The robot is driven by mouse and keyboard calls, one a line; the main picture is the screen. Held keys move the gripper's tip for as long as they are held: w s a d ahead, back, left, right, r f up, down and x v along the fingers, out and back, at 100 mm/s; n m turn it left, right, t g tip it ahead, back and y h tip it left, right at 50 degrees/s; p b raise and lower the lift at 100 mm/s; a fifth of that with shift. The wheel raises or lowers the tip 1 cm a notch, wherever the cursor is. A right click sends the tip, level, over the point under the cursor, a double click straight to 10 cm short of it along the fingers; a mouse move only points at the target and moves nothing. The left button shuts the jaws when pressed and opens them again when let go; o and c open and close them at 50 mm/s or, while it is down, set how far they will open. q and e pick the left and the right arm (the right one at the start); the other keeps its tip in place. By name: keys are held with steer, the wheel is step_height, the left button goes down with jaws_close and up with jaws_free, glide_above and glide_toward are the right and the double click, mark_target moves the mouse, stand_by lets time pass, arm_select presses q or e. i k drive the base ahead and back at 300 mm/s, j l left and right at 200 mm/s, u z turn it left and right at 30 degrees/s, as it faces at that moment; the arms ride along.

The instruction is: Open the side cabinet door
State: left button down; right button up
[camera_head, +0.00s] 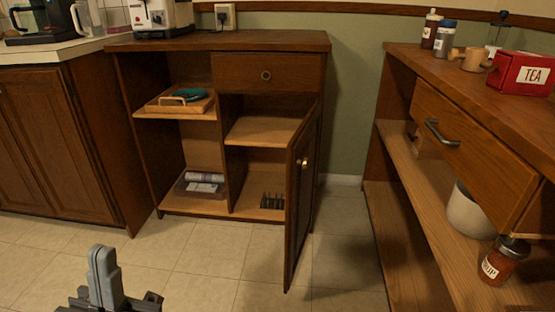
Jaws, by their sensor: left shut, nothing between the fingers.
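The side cabinet (322,110) stands against the back wall, with a wooden door (303,195) hinged on its right side. The door is swung well out from the front, and its small round knob (304,163) faces left. The shelves behind it show. My left gripper (104,262) is at the lower left, above the tiled floor, with its fingers together and empty. It is well apart from the door and touches nothing. My right gripper is not in view.
A drawer (267,75) above the door opening is closed. At right, a counter (445,72) holds a red TEA box (520,73) and bottles; a drawer handle (441,133) juts out. The tiled floor (215,262) in the middle is clear.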

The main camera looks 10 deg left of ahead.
mark_target(303, 149)
steer(key=i+j+z, duration=0.1)
steer(key=i+j, duration=0.15)
steer(key=i+j+z, duration=0.1)
steer(key=i+j, duration=0.15)
steer(key=j, duration=0.15)
steer(key=i+j+z, duration=0.1)
steer(key=j, duration=0.25)
steer(key=i+j+z, duration=0.1)
steer(key=i+j, duration=0.2)
steer(key=j, duration=0.1)
